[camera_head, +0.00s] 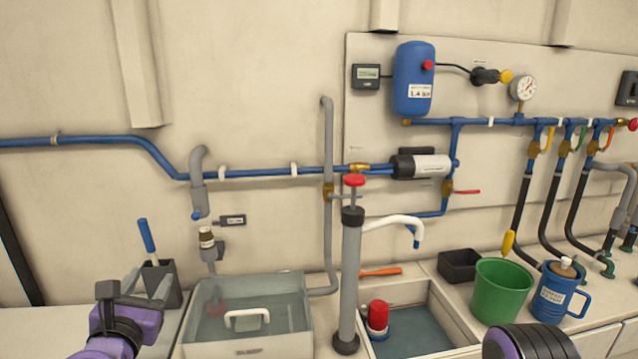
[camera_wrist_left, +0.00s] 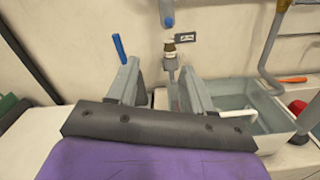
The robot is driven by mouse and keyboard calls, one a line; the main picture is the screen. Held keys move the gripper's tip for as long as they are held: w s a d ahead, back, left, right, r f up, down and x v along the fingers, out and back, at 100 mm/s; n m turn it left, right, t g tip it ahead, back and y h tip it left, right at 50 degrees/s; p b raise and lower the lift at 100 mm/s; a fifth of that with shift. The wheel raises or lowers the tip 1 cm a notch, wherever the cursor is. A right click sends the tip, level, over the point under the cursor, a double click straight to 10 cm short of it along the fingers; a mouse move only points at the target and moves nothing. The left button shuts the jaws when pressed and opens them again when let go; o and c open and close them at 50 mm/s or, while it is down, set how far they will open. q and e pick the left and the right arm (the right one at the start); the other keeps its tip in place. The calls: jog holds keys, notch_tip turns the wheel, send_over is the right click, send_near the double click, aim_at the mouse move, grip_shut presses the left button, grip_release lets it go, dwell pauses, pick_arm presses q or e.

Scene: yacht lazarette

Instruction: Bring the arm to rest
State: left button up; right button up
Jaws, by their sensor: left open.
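My left gripper (camera_head: 150,282) is at the lower left of the head view, a purple and black hand with grey fingers. It is open. In the left wrist view its two grey fingers (camera_wrist_left: 160,82) stand apart with nothing held between them. In the head view the fingers are in front of or beside a dark holder (camera_head: 171,294) with a blue-handled tool (camera_head: 146,236); I cannot tell whether they touch. A dark, ribbed round part of my right arm (camera_head: 530,343) shows at the bottom right, without fingers.
A clear lidded tank (camera_head: 255,338) stands right of the left gripper. Beyond it are a grey upright pump (camera_head: 350,280), a sink (camera_head: 425,338) with a red-capped item (camera_head: 377,317), a green bucket (camera_head: 501,292) and a blue jug (camera_head: 555,297). Pipes (camera_head: 270,173) run along the wall.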

pick_arm(q)
jog(key=s+f+m+g, duration=0.3)
jog(key=f+m+g, duration=0.1)
jog(key=f+m, duration=0.7)
jog(key=s+f+m+g, duration=0.35)
jog(key=f+m, duration=0.45)
jog(key=f, duration=0.6)
jog(key=s+f+m+g, duration=0.3)
jog(key=s+f+m, duration=0.1)
jog(key=s+f, duration=0.5)
jog(key=s+f+m+g, duration=0.4)
jog(key=s+f, duration=0.5)
jog(key=s, duration=0.5)
jog(key=shift+s+d+f+m+y, duration=0.15)
jog(key=shift+s+f+m+y, duration=0.1)
jog(key=shift+m+y, duration=0.05)
